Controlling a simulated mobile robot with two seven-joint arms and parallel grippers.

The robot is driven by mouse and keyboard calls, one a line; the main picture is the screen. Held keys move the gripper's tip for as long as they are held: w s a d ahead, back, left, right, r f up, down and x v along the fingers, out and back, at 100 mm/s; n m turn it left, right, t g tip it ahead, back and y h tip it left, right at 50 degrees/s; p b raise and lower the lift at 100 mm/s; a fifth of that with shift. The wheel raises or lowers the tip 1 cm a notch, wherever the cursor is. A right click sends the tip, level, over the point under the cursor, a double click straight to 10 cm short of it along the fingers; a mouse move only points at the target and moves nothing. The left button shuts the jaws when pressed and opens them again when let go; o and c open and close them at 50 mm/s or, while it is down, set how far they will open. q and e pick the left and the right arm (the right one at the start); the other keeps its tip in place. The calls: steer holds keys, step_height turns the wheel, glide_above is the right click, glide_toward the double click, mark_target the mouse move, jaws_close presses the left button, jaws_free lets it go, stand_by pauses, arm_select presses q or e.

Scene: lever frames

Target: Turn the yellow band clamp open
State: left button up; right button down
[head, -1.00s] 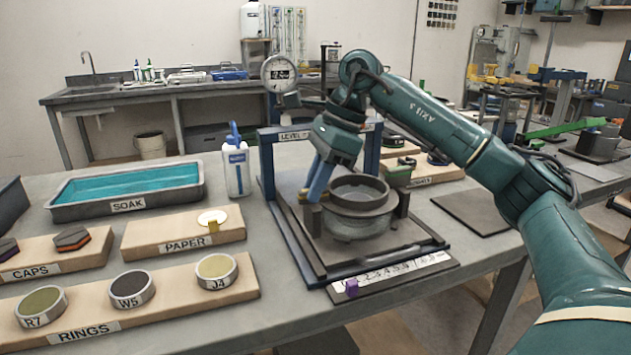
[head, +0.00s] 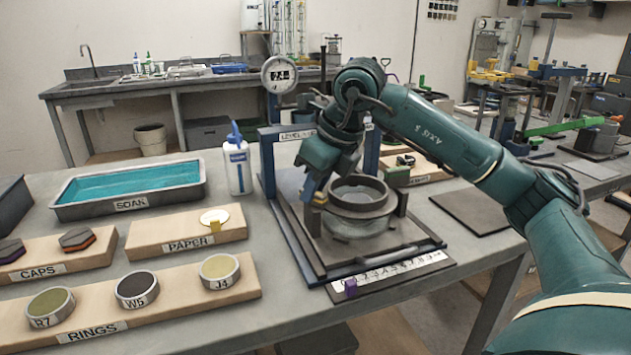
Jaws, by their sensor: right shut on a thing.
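A dark round cell with a thick band (head: 360,197) stands on the plate of the blue levelling frame. A small yellow piece, the yellow band clamp (head: 320,197), shows at the left side of this band. My right gripper (head: 315,194) reaches down from above and is shut on the yellow band clamp, its bluish fingers partly hiding it. How far the clamp is turned is too small to tell. My left gripper is not in view.
The blue frame (head: 268,165) with a round dial gauge (head: 280,75) stands behind and left of the cell. A scale strip (head: 400,270) with a purple marker (head: 351,287) lies in front. A white bottle (head: 238,165), soak tray (head: 58,210) and rings board (head: 190,302) are to the left.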

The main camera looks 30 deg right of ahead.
steer(key=m, duration=0.1)
steer(key=m+h, duration=0.1)
steer(key=m, duration=0.1)
steer(key=shift+a+m+p, duration=0.2)
steer(key=shift+m+p, duration=0.1)
steer(key=shift+m+h, duration=0.8)
steer(key=shift+m, duration=0.7)
steer(key=c, duration=1.4)
jaws_free()
